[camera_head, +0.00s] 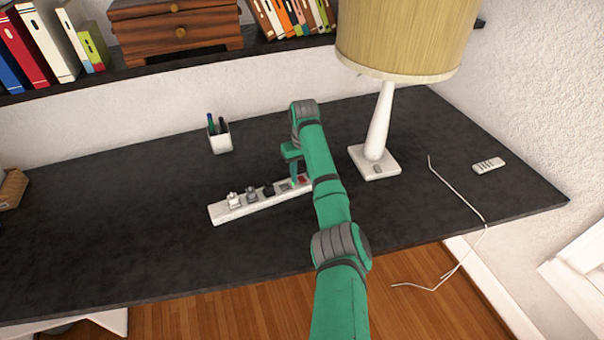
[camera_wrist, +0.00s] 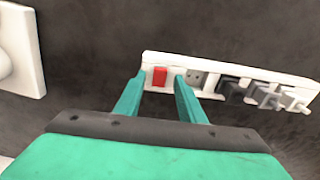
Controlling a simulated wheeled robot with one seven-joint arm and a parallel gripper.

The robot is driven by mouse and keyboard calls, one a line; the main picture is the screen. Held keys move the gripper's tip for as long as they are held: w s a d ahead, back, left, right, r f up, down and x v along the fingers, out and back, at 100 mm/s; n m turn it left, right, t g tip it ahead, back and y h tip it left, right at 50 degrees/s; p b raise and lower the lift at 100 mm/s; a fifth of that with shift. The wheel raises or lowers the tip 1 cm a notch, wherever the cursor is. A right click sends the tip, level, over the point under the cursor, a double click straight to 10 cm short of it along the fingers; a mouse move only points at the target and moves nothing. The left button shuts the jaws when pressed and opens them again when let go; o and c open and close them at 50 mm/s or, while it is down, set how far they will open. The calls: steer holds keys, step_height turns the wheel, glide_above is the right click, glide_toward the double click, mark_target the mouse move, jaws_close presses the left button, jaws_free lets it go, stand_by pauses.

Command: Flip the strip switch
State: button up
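A white power strip (camera_head: 234,210) lies on the dark desk, with several plugs in it. It also shows in the wrist view (camera_wrist: 150,59). Its red switch (camera_head: 302,180) is at the right end in the head view, partly beside my arm. In the wrist view the red switch (camera_wrist: 160,76) shows between my two fingers. My gripper (camera_wrist: 160,82) is open, with one finger on each side of the switch, and nothing is held. I cannot tell whether the fingertips touch the strip. In the head view my gripper (camera_head: 294,172) is partly hidden by my arm.
A lamp with a white base (camera_head: 375,163) stands right of my arm, its yellow shade (camera_head: 410,35) high above. A pen cup (camera_head: 219,137) stands behind the strip. A white remote (camera_head: 488,166) and a cable (camera_head: 470,205) lie at right.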

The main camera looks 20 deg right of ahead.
mark_target(303, 180)
step_height(303, 180, up, 11)
steer(key=shift+s+f, duration=0.15)
steer(key=shift+s, duration=0.15)
stand_by(0.6)
